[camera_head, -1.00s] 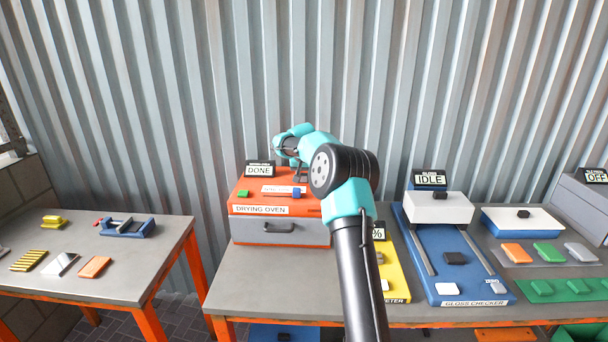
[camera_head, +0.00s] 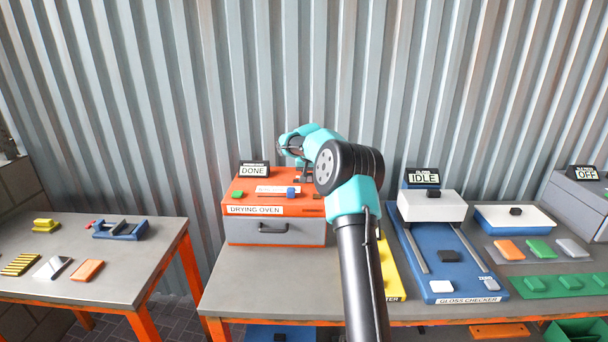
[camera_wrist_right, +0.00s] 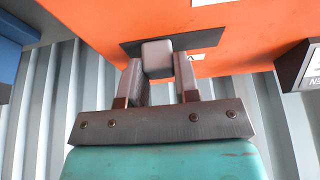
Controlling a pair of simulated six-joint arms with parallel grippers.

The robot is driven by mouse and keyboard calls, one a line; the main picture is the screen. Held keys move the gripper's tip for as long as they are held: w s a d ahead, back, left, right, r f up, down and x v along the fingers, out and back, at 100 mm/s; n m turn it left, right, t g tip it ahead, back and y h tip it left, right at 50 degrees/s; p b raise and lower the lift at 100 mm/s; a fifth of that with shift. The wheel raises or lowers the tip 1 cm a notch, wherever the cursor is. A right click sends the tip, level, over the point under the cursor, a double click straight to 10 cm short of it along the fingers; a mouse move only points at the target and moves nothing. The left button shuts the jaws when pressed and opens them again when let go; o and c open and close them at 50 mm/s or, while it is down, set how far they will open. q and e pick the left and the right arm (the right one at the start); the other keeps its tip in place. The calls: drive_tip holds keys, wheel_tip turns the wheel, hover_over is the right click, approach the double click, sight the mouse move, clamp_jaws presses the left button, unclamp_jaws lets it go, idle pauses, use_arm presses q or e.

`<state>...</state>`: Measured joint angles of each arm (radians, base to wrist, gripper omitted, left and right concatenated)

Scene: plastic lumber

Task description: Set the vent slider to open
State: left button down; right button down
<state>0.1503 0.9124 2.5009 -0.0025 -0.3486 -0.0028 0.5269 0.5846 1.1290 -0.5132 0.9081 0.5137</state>
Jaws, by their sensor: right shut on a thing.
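The orange-topped drying oven (camera_head: 240,190) stands on the middle bench, with a DONE display (camera_head: 254,171) at its back left. My right gripper (camera_head: 302,176) is at the back right of the oven top, partly hidden by my own arm. In the right wrist view, its two fingers (camera_wrist_right: 160,75) are shut on a small grey block, the vent slider knob (camera_wrist_right: 157,57). The knob sits in a dark slot plate (camera_wrist_right: 207,38) on the orange face. A small white label (camera_wrist_right: 196,58) with a partly legible mark lies beside the slot. My left gripper is out of view.
A green button (camera_head: 238,195) and a blue knob (camera_head: 291,192) are on the oven top. The gloss checker (camera_head: 465,265), reading IDLE, stands to the right. A left table (camera_head: 115,265) holds a blue vise (camera_head: 120,230). Bench space before the oven is clear.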

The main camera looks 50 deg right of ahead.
drive_tip(key=shift+s+d, duration=0.1)
drive_tip(key=c, duration=0.8)
unclamp_jaws()
drive_tip(key=shift+s+d, duration=0.1)
drive_tip(key=shift+c, duration=0.2)
drive_tip(key=shift+r, duration=0.1)
drive_tip(key=v, duration=1.7)
drive_tip(key=shift+r, duration=0.2)
